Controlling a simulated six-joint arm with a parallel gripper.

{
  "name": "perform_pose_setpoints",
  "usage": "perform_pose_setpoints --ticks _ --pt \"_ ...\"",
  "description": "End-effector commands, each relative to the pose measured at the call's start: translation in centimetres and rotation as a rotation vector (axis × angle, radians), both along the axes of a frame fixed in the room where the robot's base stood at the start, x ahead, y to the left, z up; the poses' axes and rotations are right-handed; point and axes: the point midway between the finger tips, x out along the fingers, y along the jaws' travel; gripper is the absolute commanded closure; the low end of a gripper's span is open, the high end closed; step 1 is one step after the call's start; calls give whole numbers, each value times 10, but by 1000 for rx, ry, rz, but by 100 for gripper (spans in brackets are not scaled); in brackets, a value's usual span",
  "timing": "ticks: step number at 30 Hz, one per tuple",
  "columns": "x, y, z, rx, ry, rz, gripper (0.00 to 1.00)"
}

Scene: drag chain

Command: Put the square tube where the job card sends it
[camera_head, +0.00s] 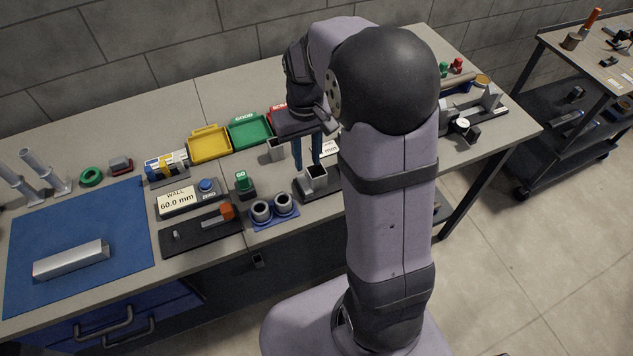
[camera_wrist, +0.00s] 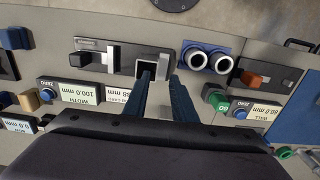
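A grey square tube (camera_head: 317,172) stands upright, its hollow end up, at the black width gauge near the bench's front edge. It also shows in the wrist view (camera_wrist: 153,56), beside the gauge jaw. My gripper (camera_head: 307,164) points down above and just behind it. In the wrist view the two blue fingers (camera_wrist: 163,76) are apart with a gap between them. The left fingertip overlaps the tube's near edge; I cannot tell if it touches. Nothing is visibly held. No job card can be read for certain.
Yellow (camera_head: 209,143), green (camera_head: 249,130) and red (camera_head: 279,114) trays stand behind. A silver bar (camera_head: 70,260) lies on the blue mat (camera_head: 120,205). A WALL readout (camera_head: 178,199), a green GO block (camera_head: 244,183) and two grey rings (camera_head: 273,208) stand left of the gauge.

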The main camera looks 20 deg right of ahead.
Motion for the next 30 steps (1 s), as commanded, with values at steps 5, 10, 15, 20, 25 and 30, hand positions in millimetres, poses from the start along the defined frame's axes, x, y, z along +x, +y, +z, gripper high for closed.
perform_pose_setpoints --ticks 5,10,15,20,25,30 --pt "6 -3 -4 0 1 0 76" --pt "5 -3 -10 0 2 0 76" --pt "5 -3 -23 0 1 0 76" --pt "5 -3 -25 0 0 0 76" --pt "5 -4 -38 1 4 0 76" --pt "5 -6 -58 1 6 0 76"
